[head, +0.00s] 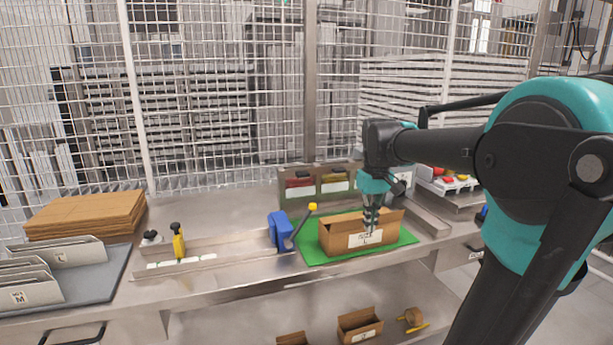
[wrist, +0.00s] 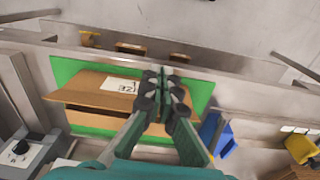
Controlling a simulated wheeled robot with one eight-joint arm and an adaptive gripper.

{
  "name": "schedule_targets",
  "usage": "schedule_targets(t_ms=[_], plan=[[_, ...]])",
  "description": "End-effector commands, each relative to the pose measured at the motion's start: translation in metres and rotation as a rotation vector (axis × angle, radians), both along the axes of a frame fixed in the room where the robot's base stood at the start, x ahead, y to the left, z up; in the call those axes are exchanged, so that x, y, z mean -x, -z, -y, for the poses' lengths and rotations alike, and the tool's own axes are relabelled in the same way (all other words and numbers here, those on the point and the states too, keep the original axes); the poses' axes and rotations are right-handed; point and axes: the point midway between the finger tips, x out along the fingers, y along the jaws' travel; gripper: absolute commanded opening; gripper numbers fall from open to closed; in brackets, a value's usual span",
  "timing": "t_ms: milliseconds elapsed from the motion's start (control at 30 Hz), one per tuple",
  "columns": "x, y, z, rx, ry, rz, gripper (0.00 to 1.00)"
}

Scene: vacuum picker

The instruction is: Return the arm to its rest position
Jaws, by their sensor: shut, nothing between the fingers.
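My gripper (head: 370,222) is shut and points down over an open brown cardboard box (head: 340,240) on a green mat (head: 312,253). In the head view its fingertips overlap the box opening; I cannot tell how deep they reach. In the wrist view the gripper (wrist: 163,85) shows with its fingers together and nothing visible between them. The box (wrist: 95,97) lies below and to the left of the fingers there, with a white label and open flaps. The box's inside is mostly hidden. My arm stretches out from the right side of the head view.
A blue tool with a yellow knob (head: 284,231) stands left of the mat. Small bins (head: 318,186) stand behind the box. Flat cardboard (head: 85,214) is stacked at the left. A wire fence (head: 220,100) closes off the back. Smaller boxes (head: 358,325) sit on the lower shelf.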

Motion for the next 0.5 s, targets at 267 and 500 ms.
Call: schedule_targets(t_ms=[267,500], plan=[[0.024,0.055,0.005,-0.007,0.061,0.070,0.00],[0.071,0.132,0.011,-0.025,0.154,0.180,0.00]])
